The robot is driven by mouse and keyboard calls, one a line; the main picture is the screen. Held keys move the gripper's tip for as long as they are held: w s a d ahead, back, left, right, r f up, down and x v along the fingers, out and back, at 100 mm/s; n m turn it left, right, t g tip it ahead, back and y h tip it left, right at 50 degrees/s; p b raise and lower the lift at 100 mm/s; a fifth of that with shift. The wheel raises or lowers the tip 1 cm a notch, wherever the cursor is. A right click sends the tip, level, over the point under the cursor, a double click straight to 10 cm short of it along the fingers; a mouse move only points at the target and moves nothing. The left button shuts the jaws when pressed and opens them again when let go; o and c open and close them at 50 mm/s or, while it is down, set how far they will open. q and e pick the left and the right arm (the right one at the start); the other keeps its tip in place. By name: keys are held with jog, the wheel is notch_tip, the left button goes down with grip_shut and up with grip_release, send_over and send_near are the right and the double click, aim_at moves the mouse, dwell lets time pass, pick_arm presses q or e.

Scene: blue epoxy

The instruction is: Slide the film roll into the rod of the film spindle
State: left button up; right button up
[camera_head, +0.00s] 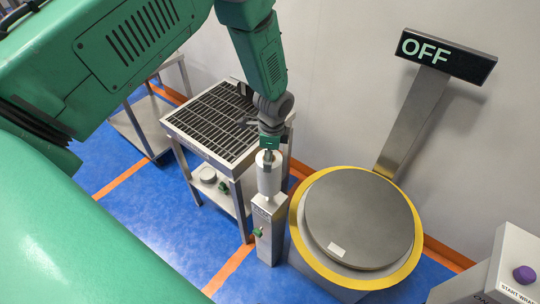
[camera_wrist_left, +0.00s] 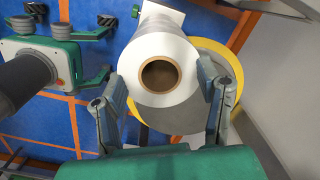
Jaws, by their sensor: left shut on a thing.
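The white film roll (camera_head: 268,178) is upright, directly above the film spindle's grey metal post (camera_head: 268,232). My left gripper (camera_head: 268,155) holds the roll from above. In the left wrist view, the roll (camera_wrist_left: 158,48) shows its open brown cardboard core facing the camera, with the left gripper's two fingers (camera_wrist_left: 161,90) on either side of it. The spindle's rod is hidden, so I cannot tell whether it is inside the core or whether the roll touches the post.
A round grey turntable (camera_head: 360,215) with a yellow rim stands just right of the post. Its mast carries a sign reading OFF (camera_head: 446,56). A metal table with a slatted top (camera_head: 215,122) is to the left. A box with a purple button (camera_head: 524,274) is at lower right.

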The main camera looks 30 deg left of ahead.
pick_arm(q)
jog(key=shift+f+b, duration=2.5)
jog(key=shift+f, duration=1.2)
jog(key=o, duration=1.7)
jog(key=shift+r, duration=0.1)
notch_tip(320, 180, up, 5)
jog(key=p, duration=0.3)
jog(key=shift+d+p, duration=0.15)
jog(key=shift+p, duration=0.25)
notch_tip(320, 180, up, 12)
jog(key=shift+d, duration=0.35)
